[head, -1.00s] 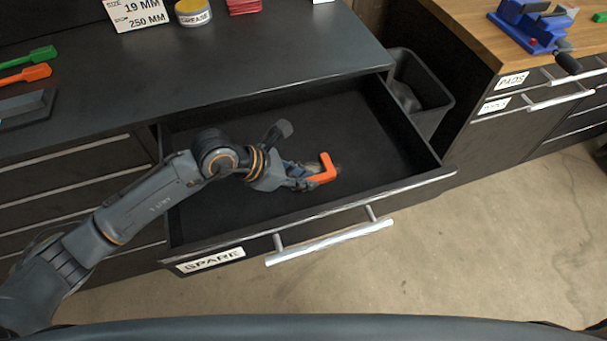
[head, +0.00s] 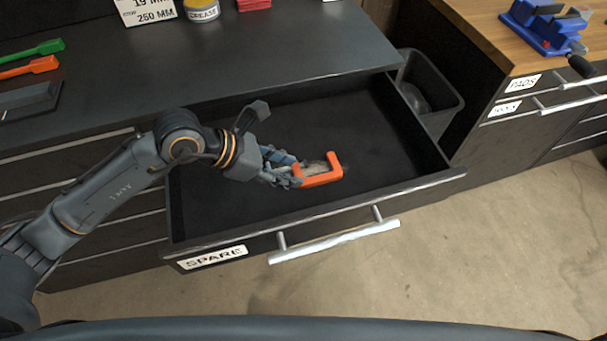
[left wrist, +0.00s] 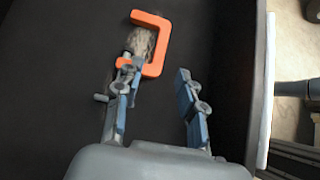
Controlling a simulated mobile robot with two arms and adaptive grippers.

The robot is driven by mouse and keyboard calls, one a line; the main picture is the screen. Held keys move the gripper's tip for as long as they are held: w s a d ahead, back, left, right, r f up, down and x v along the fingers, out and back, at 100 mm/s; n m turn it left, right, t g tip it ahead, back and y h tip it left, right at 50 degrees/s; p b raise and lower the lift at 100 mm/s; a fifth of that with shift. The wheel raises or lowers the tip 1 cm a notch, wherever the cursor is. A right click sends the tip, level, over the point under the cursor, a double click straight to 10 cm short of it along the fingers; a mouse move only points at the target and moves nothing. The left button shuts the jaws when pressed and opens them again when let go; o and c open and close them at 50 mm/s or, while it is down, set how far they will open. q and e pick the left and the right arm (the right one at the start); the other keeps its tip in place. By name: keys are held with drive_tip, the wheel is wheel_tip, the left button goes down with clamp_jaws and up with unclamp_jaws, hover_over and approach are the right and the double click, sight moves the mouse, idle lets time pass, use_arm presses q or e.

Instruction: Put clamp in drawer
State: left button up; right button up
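The orange clamp (head: 320,180) is inside the open drawer (head: 375,125), which carries a SPARE label, and looks to lie on its dark floor. It also shows in the left wrist view (left wrist: 161,45), with a greyish-brown part inside its frame. My left gripper (head: 288,170) is low in the drawer, just left of the clamp. In the left wrist view its fingers (left wrist: 156,76) are spread with a gap between them. The left finger's tip overlaps the clamp's near end; I cannot tell if they touch. My right gripper is not in view.
The drawer's front wall with its silver handle (head: 335,241) is on the near side. The dark worktop (head: 250,60) overhangs the drawer's back. A black bin (head: 435,95) stands right of the drawer. The drawer floor around the clamp is clear.

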use_arm(q)
drive_tip(key=shift+b+v, duration=0.35)
drive_tip(key=shift+v, duration=2.25)
